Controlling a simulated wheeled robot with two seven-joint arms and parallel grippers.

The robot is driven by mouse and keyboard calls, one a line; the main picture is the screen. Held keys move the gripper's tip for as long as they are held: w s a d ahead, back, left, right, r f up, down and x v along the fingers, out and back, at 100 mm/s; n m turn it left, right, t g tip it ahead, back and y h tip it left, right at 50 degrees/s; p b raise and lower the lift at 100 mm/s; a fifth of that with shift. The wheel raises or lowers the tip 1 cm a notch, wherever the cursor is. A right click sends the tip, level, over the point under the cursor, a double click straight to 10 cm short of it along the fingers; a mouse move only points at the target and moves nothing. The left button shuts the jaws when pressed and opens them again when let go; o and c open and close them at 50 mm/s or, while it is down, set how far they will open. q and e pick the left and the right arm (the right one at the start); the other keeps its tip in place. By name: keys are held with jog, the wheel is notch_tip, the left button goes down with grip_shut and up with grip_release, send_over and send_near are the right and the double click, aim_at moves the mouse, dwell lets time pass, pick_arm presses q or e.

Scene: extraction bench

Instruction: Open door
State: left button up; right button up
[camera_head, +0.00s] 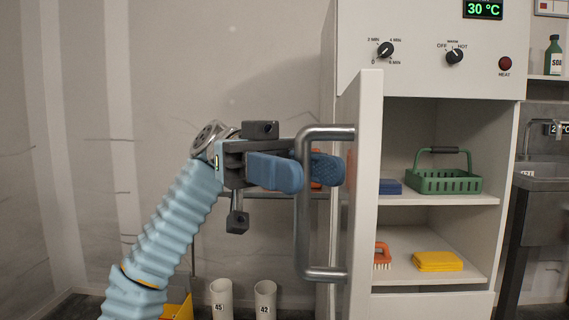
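The white cabinet door (361,190) stands swung open and shows nearly edge-on, with the cabinet's shelves uncovered to its right. Its metal bar handle (302,235) is on the door's left side, with the long bar upright. My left gripper (306,172) has its blue fingers at the upper part of this bar. One finger is in front of the bar on its left, and the other, with a textured pad, shows to its right. The bar passes between them, but whether they press on it is unclear. My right gripper is not in view.
The cabinet (430,80) holds a green basket (443,181), a blue block (390,187), an orange brush (382,257) and yellow cloths (437,261). Two white tubes (265,300) stand low beside my arm. A sink (545,178) is at right. The wall area left is clear.

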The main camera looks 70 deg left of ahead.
pick_arm(q)
jog(key=s+a+p, duration=0.2)
jog(key=a+p, duration=0.1)
jog(key=a, duration=1)
jog(key=shift+s+p, duration=0.15)
jog(key=shift+p, duration=0.25)
jog(key=shift+a, duration=0.1)
